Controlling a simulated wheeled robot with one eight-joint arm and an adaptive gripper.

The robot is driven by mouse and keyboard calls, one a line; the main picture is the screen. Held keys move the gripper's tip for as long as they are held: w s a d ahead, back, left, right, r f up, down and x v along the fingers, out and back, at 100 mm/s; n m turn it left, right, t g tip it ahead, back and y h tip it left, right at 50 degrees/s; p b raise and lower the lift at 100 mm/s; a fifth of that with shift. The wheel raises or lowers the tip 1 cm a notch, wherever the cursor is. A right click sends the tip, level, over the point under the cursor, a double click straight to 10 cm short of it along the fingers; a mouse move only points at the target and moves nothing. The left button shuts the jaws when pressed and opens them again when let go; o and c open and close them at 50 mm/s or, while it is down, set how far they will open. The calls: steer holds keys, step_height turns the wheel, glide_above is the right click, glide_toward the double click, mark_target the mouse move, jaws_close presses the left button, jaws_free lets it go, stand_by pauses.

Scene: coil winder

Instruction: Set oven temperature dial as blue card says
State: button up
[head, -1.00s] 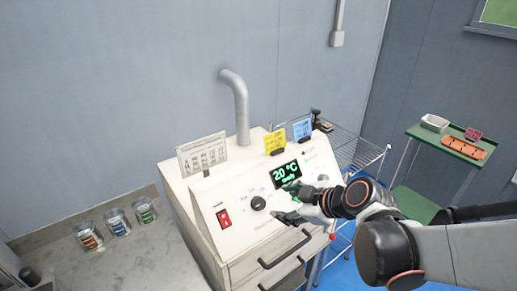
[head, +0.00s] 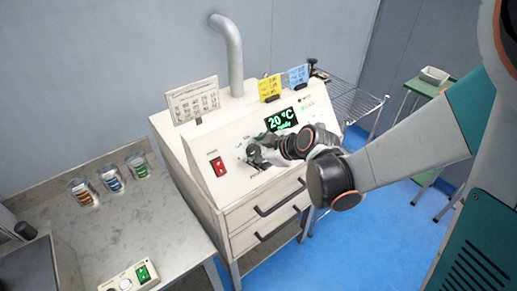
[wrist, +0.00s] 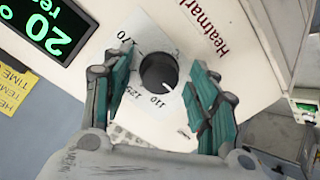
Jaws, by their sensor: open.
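The oven (head: 246,202) is a cream cabinet with a sloped panel. Its display (head: 281,122) reads 20 °C in green, with a small word below. The black round temperature dial (wrist: 157,70) shows in the wrist view, with printed numbers around it, among them 110 and 125. Its white mark points to the picture's lower right, near 110. My gripper (wrist: 160,88) is open, with one teal finger on each side of the dial. In the head view my gripper (head: 254,156) covers most of the dial. The blue card (head: 298,75) stands on the oven top; its writing is too small to read.
A yellow card (head: 269,88) and a white sign (head: 193,101) also stand on the oven top. A red switch (head: 218,167) is left of the dial. Several jars, including one with blue contents (head: 110,178), stand on the grey bench at left. Drawers lie below the panel.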

steer(key=c, duration=1.1)
steer(key=shift+m, duration=0.3)
steer(key=m+b, duration=0.1)
steer(key=m, duration=0.2)
steer(key=shift+s+f+b, duration=0.1)
steer(key=shift+b, duration=0.2)
steer(key=shift+m+b, duration=0.6)
steer(key=shift+m, duration=1.9)
